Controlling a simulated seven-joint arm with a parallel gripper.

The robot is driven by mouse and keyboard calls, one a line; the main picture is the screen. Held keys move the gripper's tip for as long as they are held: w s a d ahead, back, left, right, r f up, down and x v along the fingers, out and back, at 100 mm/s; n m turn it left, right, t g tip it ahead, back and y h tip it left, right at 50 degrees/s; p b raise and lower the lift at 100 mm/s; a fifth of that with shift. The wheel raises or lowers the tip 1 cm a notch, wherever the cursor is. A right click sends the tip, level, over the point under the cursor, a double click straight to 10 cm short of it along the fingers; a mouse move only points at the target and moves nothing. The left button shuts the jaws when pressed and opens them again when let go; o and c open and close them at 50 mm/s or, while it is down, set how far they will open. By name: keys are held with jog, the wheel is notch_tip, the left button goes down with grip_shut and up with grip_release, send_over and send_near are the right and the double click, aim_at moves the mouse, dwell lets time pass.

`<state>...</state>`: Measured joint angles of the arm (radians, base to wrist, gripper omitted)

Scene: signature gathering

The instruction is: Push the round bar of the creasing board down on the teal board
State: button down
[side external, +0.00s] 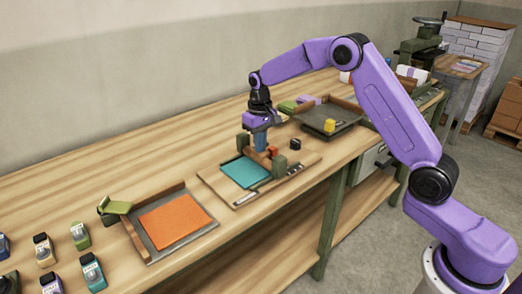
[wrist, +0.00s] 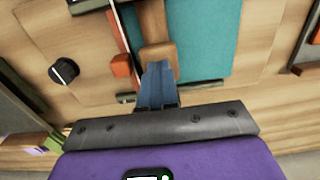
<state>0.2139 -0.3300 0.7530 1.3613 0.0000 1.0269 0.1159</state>
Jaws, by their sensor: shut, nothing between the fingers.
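The teal board also shows in the wrist view (wrist: 207,40). A brown wooden bar (wrist: 152,22) runs beside the teal, with a wider wooden block (wrist: 158,53) at its near end. My gripper (side external: 260,149) points down over the bar's side of the board. In the wrist view its blue fingers (wrist: 158,68) are together and empty, right at the wooden block. I cannot tell whether they touch it. The fingers hide part of the bar in the side view.
A red-orange block (wrist: 121,65) and a black knob (wrist: 64,71) are close to the fingers. A grey tray (side external: 150,246) with an orange sheet (side external: 175,221) is at left, near several stamps (side external: 80,235).

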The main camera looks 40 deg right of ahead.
jog(key=shift+f, duration=0.2)
jog(key=shift+r, duration=0.15)
jog(key=shift+r, duration=3.45)
